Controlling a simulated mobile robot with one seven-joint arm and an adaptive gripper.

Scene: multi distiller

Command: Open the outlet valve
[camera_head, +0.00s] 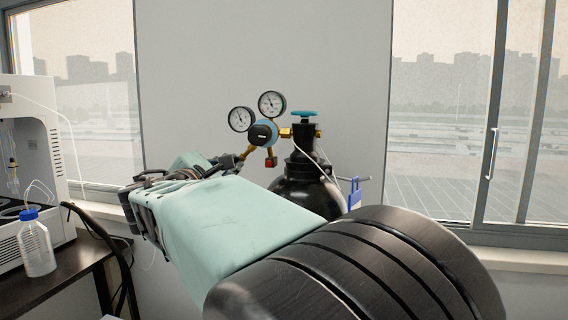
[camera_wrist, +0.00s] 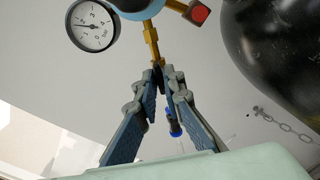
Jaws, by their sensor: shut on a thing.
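A regulator (camera_head: 263,132) with two round gauges (camera_head: 240,119) is mounted on a black gas cylinder (camera_head: 306,185). Its brass outlet pipe (camera_head: 248,152) slants down to the left; it also shows in the wrist view (camera_wrist: 151,38). At its lower end the outlet valve (camera_wrist: 158,68) shows as a small dark part, mostly hidden by the fingertips. My gripper (camera_head: 231,161) is at that end, and in the wrist view my gripper (camera_wrist: 160,80) has its fingertips closed around the valve. A blue-tipped piece (camera_wrist: 174,128) shows between the fingers. The valve's exact position cannot be made out.
A red-faced fitting (camera_head: 271,162) hangs beside the outlet. A teal handwheel (camera_head: 305,113) tops the cylinder. A chain (camera_wrist: 285,126) hangs on the wall. A dark table (camera_head: 45,284) at left carries a blue-capped bottle (camera_head: 37,245) and a white instrument (camera_head: 30,150).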

